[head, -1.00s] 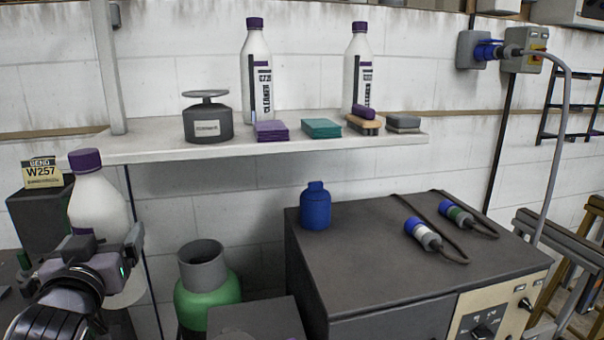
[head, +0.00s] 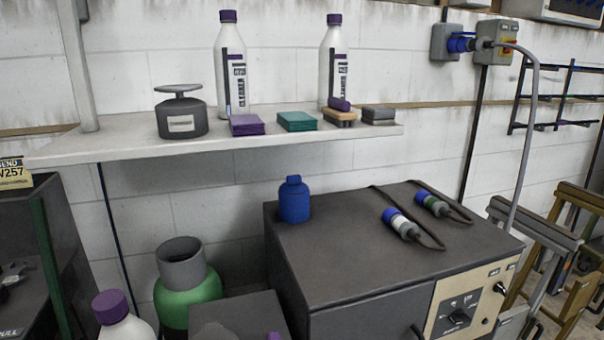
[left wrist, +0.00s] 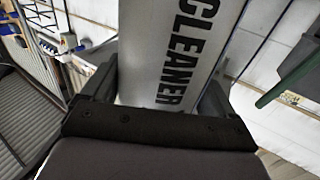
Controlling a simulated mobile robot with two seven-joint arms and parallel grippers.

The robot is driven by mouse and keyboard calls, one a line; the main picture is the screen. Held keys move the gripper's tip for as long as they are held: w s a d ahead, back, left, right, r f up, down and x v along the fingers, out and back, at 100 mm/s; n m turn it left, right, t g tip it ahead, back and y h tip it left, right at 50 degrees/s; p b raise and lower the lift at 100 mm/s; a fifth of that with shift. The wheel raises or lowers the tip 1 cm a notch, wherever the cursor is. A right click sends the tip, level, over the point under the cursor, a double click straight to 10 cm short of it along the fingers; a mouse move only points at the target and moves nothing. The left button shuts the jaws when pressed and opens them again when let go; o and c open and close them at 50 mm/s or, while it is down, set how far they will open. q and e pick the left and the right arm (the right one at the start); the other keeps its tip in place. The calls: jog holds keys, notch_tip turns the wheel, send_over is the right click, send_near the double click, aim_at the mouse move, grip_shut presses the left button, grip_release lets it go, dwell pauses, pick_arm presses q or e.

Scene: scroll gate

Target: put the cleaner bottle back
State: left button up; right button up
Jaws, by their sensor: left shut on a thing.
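A white cleaner bottle with a purple cap (head: 112,309) shows at the bottom left of the head view, its lower part cut off by the frame. In the left wrist view the white bottle with black CLEANER lettering (left wrist: 180,50) stands between the fingers of my left gripper (left wrist: 155,88), which is shut on it. Two similar bottles, a left one (head: 232,70) and a right one (head: 332,65), stand upright on the white wall shelf (head: 130,147). My left gripper is outside the head view. My right gripper is in neither view.
Below are a green gas cylinder (head: 188,300) and a dark cabinet (head: 340,250) with a blue bottle (head: 294,200).

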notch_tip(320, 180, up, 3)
jog(key=p, duration=0.3)
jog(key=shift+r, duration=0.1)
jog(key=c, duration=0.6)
pick_arm(q)
jog(key=d+r+n+y, duration=0.1)
jog(key=r, duration=0.1)
jog(key=d+r+n+y, duration=0.1)
jog(key=d+r+y, duration=0.1)
jog(key=shift+w+d, duration=0.2)
jog(key=shift+d, duration=0.1)
jog(key=shift+d, duration=0.1)
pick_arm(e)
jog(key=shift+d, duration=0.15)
